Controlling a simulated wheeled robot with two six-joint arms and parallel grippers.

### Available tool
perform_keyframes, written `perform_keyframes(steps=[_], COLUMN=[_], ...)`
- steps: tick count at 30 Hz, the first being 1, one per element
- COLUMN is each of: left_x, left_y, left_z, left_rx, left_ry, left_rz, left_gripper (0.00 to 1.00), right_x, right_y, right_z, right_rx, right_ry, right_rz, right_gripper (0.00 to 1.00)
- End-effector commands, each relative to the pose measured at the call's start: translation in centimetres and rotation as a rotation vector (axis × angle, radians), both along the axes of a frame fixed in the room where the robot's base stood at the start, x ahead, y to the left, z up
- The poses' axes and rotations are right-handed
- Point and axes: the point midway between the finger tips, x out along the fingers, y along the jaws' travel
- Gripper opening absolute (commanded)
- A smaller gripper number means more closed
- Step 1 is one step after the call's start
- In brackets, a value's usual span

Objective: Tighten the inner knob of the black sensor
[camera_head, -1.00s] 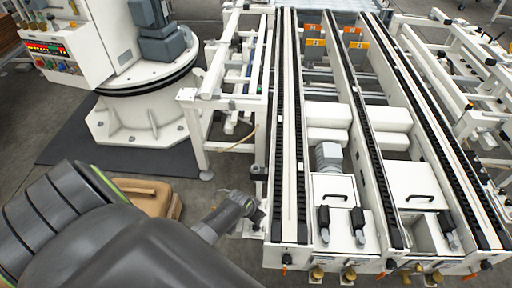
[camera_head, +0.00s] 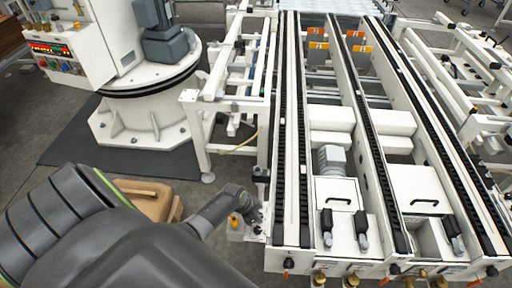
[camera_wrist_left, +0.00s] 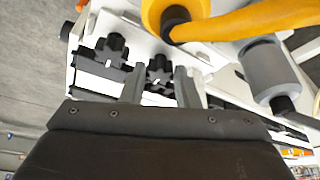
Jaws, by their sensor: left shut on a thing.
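In the left wrist view two black star-shaped knobs sit side by side on a pale metal part. My left gripper (camera_wrist_left: 161,88) has its fingers on both sides of one black knob (camera_wrist_left: 159,70) and is shut on it. The other black knob (camera_wrist_left: 112,48) is just to the left, outside the fingers. In the head view my left gripper (camera_head: 254,213) is at the near left corner of the white conveyor frame (camera_head: 285,262). The knobs are too small to make out there, and I cannot tell which dark part is the black sensor. My right gripper is not in view.
A yellow-orange part (camera_wrist_left: 250,22) arches close above the knobs in the wrist view, with a grey cylinder (camera_wrist_left: 270,68) to the right. In the head view a tan case (camera_head: 145,198) lies beyond my left arm, and a white column base (camera_head: 140,125) stands on a dark mat.

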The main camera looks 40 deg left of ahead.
Motion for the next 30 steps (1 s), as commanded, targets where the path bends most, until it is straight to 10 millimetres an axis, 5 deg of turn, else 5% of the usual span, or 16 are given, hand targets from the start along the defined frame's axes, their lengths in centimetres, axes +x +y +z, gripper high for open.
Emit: perform_keyframes(steps=[8, 9, 13, 30], left_x=[-0.15, -0.15, -0.11, -0.07], left_y=[0.01, 0.01, 0.00, -0.15], left_z=[-0.11, -0.11, -0.08, 0.00], left_rx=[0.000, 0.000, 0.000, -0.004], left_ry=[0.005, 0.005, 0.003, 0.002], left_rz=[0.001, 0.001, 0.001, 0.010], left_gripper=[0.05, 0.33, 0.50, 0.50], right_x=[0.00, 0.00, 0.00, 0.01], right_y=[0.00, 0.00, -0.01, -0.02], right_z=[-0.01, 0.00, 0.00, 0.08], right_rx=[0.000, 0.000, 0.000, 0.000], right_ry=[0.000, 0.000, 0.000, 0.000], right_rz=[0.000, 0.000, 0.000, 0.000], right_gripper=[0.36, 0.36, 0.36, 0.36])
